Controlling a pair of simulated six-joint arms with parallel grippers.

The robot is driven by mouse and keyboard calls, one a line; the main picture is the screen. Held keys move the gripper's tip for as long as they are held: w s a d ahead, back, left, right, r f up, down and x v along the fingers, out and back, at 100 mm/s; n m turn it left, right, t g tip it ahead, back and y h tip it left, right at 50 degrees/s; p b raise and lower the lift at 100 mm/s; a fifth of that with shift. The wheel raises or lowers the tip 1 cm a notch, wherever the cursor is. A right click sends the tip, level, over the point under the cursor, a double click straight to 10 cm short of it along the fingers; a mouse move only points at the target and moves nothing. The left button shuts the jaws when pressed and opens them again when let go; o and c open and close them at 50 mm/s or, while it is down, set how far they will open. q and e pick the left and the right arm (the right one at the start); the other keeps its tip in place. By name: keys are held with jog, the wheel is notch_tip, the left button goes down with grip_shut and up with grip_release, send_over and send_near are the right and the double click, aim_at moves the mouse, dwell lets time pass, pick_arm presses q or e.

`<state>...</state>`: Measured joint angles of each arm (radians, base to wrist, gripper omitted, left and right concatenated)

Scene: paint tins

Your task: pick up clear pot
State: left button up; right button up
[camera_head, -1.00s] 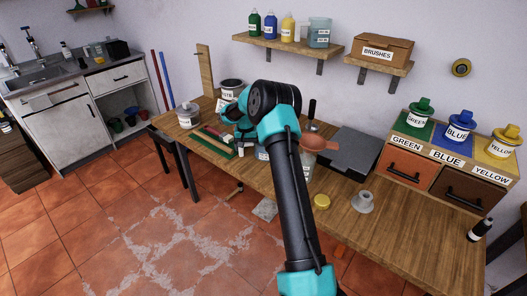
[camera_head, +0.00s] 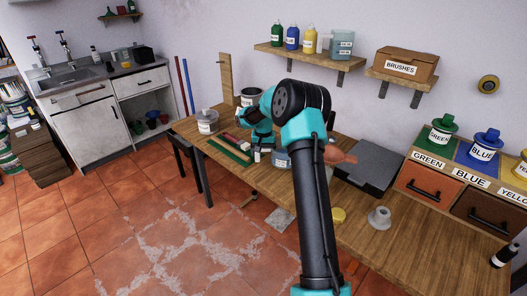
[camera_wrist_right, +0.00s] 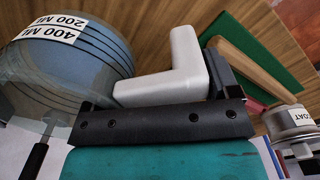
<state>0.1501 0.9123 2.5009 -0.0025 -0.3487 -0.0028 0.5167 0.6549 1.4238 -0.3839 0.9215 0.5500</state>
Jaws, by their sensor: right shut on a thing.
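The clear pot is a grey, see-through vessel with a white label reading 200 and 400 ML, large at the left of the right wrist view (camera_wrist_right: 75,65). In the head view it shows partly behind my right arm (camera_head: 283,158). My right gripper (camera_head: 256,138) is low over the bench by the pot. The pot's base and the exact contact are hidden. My left gripper is not in view.
Another tin (camera_head: 250,97) stands behind the gripper.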

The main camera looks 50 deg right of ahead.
jog(key=s+a+r, duration=0.1)
jog(key=s+a, duration=0.8)
jog(key=a, duration=0.1)
jog(key=shift+r, duration=0.15)
jog(key=shift+a, duration=0.1)
jog(key=o, duration=0.8)
jog(key=shift+c, duration=0.2)
jog(key=c, duration=0.4)
